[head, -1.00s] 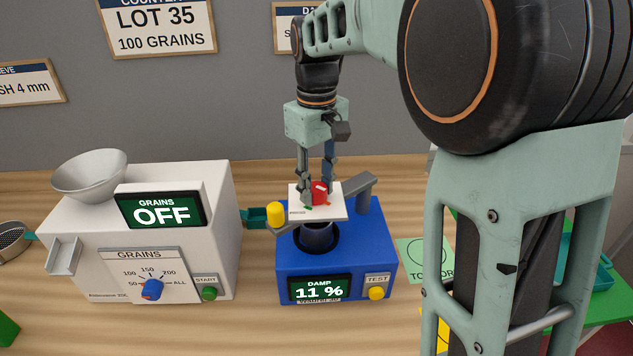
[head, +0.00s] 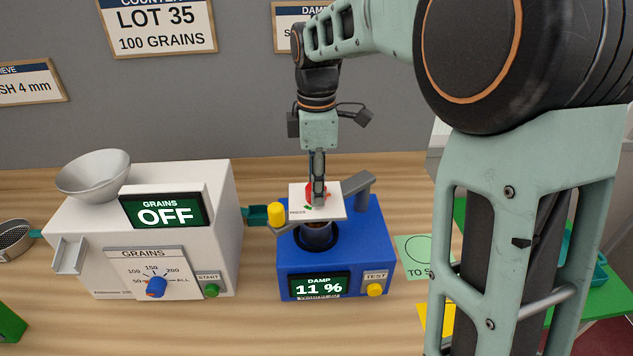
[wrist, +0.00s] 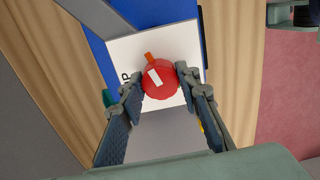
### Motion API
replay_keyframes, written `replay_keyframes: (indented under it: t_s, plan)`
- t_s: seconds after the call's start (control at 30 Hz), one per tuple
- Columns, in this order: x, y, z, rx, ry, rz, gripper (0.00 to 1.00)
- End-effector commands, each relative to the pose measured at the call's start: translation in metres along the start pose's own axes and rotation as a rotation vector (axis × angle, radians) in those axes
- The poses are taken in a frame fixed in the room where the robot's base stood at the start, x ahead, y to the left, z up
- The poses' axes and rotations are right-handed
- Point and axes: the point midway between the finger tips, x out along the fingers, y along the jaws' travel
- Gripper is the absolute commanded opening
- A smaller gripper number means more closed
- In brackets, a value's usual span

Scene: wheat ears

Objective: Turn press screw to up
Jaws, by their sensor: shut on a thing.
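The press screw is a red round knob (head: 309,190) with a white pointer mark, standing on a white plate (head: 333,211) above the blue damp meter (head: 347,241). It shows between my fingers in the wrist view (wrist: 160,88), its white mark lying close to an orange mark (wrist: 150,57) on the plate. My gripper (head: 318,196) points straight down and is shut on the knob, a finger on each side. In the head view the fingers are edge-on and cover part of the knob. The meter's display reads DAMP 11 %.
A yellow knob (head: 276,213) stands just left of the plate, and a grey arm (head: 357,183) projects at its right. A white grain counter (head: 215,225) reading OFF stands to the left. Green and yellow cards lie to the right, partly behind my arm.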

Motion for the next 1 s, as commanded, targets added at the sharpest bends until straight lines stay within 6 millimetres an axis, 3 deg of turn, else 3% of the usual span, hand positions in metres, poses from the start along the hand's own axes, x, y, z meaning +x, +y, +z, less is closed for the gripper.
replay_keyframes:
  t_s: [1.0]
  plan:
    - [-0.0006, 0.0012, -0.0008, -0.913, 0.001, 0.002, 0.06]
